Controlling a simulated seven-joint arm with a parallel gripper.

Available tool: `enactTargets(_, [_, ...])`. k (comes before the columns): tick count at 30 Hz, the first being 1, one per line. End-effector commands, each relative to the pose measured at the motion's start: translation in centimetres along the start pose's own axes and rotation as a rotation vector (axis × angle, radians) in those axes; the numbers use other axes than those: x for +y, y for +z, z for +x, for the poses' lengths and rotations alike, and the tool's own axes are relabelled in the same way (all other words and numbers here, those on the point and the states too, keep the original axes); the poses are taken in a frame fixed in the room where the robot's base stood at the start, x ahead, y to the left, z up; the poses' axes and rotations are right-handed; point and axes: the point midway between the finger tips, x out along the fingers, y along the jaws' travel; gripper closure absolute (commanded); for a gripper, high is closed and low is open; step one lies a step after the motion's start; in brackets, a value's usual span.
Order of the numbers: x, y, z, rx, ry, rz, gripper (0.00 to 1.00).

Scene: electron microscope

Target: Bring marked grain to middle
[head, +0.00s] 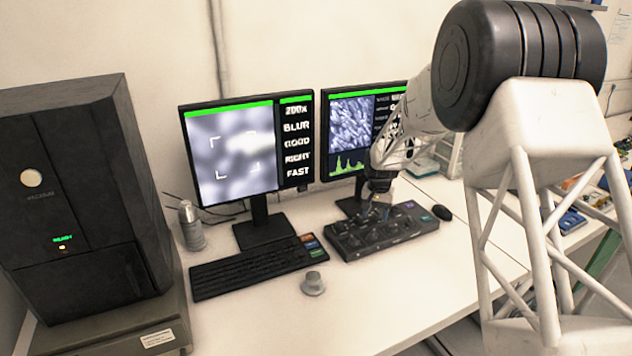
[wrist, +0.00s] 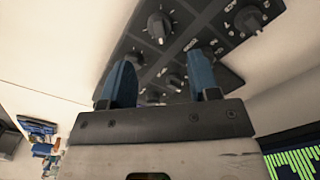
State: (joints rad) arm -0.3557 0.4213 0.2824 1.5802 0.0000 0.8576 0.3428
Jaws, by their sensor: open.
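The left monitor (head: 232,150) shows a blurred grey picture with a bright white grain (head: 252,142) and four thin corner brackets. The grain lies at the upper right part of the bracketed area. Text beside it reads 200X, BLUR, GOOD, RIGHT, FAST. A dark knob panel (head: 405,232) lies on the desk before the right monitor. My gripper (head: 379,208) is over this panel. In the wrist view, my gripper (wrist: 162,72) is open, its blue fingers pointing at the panel (wrist: 208,32). A small knob (wrist: 173,82) shows between the fingers; contact cannot be told. A larger knob (wrist: 159,25) is beyond them.
The right monitor (head: 350,125) shows a textured grey image and a green graph. A keyboard (head: 250,268) and a small grey knob-like piece (head: 313,284) lie left of the panel. A mouse (head: 442,212) is to its right. The front desk (head: 400,290) is clear.

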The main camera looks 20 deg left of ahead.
Motion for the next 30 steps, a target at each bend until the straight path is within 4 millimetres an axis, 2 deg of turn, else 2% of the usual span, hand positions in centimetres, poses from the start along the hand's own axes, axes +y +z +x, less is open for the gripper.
enactTargets(8, [-1.4,1.5,0.0,0.0,0.0,-0.189,0.44])
enactTargets(21, [-4.7,5.5,0.1,0.0,0.0,-0.701,0.44])
enactTargets(30, [-5.1,6.0,0.2,-0.001,0.0,-0.776,0.44])
